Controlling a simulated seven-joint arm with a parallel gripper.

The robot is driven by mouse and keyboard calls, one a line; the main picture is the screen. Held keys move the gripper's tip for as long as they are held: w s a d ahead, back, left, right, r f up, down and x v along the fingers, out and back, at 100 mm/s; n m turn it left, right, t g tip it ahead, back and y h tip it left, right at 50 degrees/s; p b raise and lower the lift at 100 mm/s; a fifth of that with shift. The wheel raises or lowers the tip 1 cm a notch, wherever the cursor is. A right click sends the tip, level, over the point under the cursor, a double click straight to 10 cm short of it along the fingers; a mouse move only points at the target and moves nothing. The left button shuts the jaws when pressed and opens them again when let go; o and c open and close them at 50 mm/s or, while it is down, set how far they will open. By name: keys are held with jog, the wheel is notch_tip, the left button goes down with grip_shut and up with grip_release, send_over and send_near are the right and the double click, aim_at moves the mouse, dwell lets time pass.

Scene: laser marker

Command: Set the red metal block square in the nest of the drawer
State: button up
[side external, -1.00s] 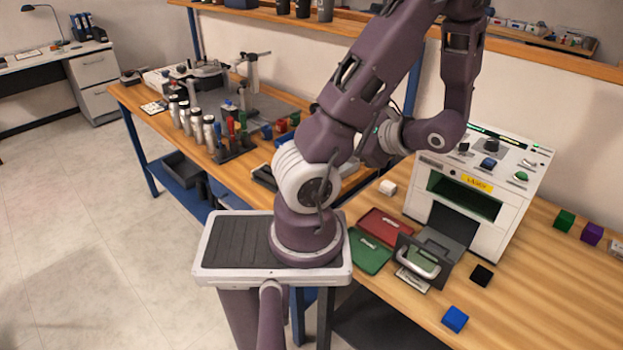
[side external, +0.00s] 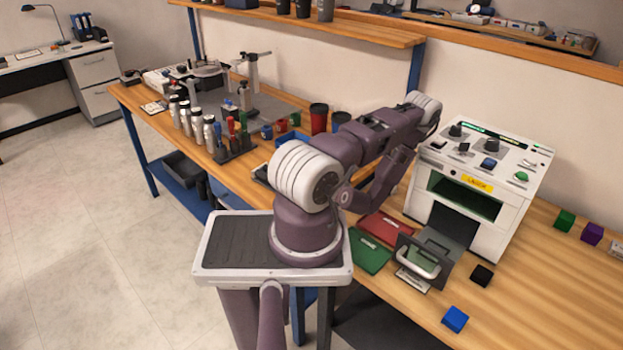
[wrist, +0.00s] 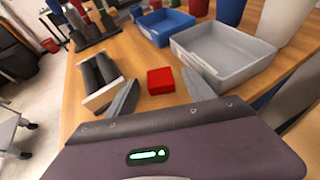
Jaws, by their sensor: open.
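The red metal block (wrist: 160,81) lies on the wooden bench in the wrist view. My gripper (wrist: 159,77) is open, with one finger on each side of the block in the picture. The block appears a little beyond the fingertips, and I see no contact. In the side external view my arm hides the block and my gripper. The drawer (side external: 424,256) is pulled out from the white laser marker (side external: 478,190), its handle facing the front. Its nest cannot be made out clearly.
A grey bin (wrist: 222,55) and a blue bin (wrist: 163,26) stand behind the block. A holder with dark rollers (wrist: 100,78) is at its left. Red (side external: 384,226) and green (side external: 369,252) trays lie left of the drawer. Black (side external: 482,275) and blue (side external: 455,319) blocks lie right of it.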

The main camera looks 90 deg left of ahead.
grip_shut()
jog(key=shift+r, duration=0.1)
